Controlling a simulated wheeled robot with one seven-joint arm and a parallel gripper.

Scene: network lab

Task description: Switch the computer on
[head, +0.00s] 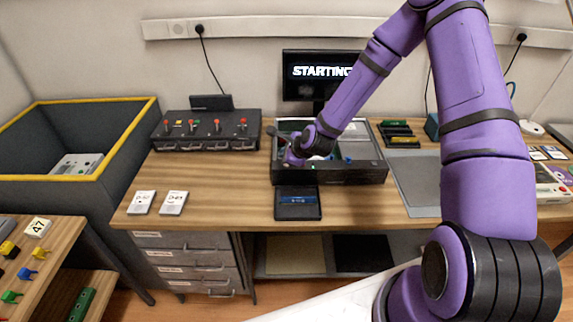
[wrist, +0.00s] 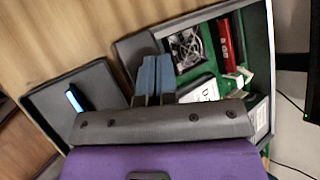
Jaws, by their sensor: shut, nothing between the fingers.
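The computer (head: 345,173) is a low black case with an open top on the bench. A small green light shows on its front face. The monitor (head: 320,72) behind it is lit and reads "STARTING", partly covered by my arm. My gripper (head: 290,160) is at the front left part of the case. In the wrist view my gripper (wrist: 152,75) has its two blue-grey fingers together with nothing between them. The open computer (wrist: 240,85) lies beside them, showing a fan, a red module and green board. Contact between fingertips and case cannot be told.
A black device with a blue display (head: 298,203) lies in front of the computer. A box with coloured knobs (head: 207,132) stands to the left, two white labelled cards (head: 173,203) at the front left. A grey mat (head: 412,180) lies to the right. Bare wood is free at front left.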

